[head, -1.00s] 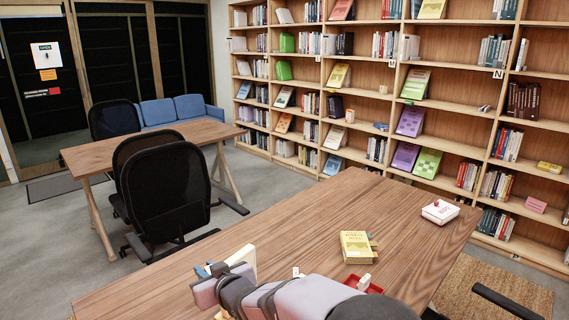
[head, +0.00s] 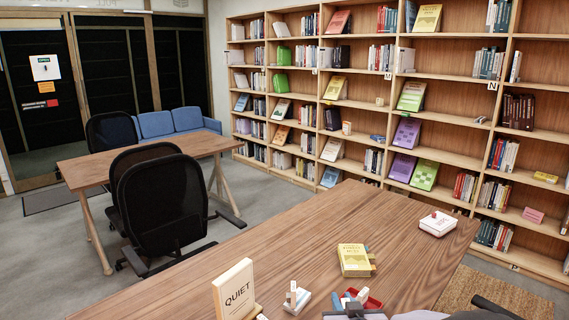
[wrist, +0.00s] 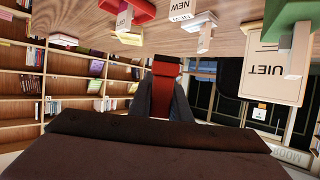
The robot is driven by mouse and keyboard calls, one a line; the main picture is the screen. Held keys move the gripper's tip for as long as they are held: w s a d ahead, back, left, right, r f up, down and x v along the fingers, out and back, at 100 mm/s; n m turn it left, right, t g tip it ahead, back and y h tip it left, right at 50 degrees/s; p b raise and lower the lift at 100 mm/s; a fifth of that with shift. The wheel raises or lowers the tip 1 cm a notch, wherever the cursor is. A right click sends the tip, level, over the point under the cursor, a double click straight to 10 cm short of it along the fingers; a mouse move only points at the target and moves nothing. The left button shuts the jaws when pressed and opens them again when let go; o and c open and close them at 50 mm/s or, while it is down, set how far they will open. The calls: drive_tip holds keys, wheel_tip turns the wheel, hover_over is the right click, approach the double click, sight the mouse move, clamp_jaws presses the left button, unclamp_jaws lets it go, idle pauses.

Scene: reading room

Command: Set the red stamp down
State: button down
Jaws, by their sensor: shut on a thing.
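In the wrist view my gripper (wrist: 165,88) is shut on the red stamp (wrist: 165,68), whose red body shows between the dark fingers. The stamp appears clear of the wooden tabletop (wrist: 228,42), which is at the top of this upside-down view; the exact gap cannot be told.
A QUIET sign (head: 234,292) stands front left. A small block with a white handle (head: 293,297) is between sign and tray. A yellow book (head: 354,260) and a white box with a red top (head: 438,224) lie farther back.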

drive_tip(key=shift+d+r, duration=0.25)
drive_tip(key=shift+d, duration=0.05)
drive_tip(key=a+r+n+g+y, duration=0.1)
drive_tip(key=a+r+n+y, duration=0.2)
drive_tip(key=a, duration=0.3)
drive_tip(key=a+r+n+g+y, duration=0.1)
drive_tip(key=a+r+n+y, duration=0.15)
drive_tip(key=a+y, duration=0.2)
drive_tip(key=s+a+f+n+g+y, duration=0.4)
drive_tip(key=s+a+n+g, duration=0.15)
drive_tip(key=a, duration=0.25)
drive_tip(key=s+d+f+n+g+y+p, duration=0.25)
drive_tip(key=s+d+f+n+p, duration=0.2)
drive_tip(key=s+f, duration=0.25)
drive_tip(key=s+d+f+m+t+h+p, duration=0.2)
drive_tip(key=d+f+m+t+h+p, duration=0.1)
drive_tip(key=d, duration=1.1)
drive_tip(key=shift+f+m+t, duration=0.15)
drive_tip(key=shift+m+t, duration=0.45)
drive_tip(key=shift+m, duration=0.35)
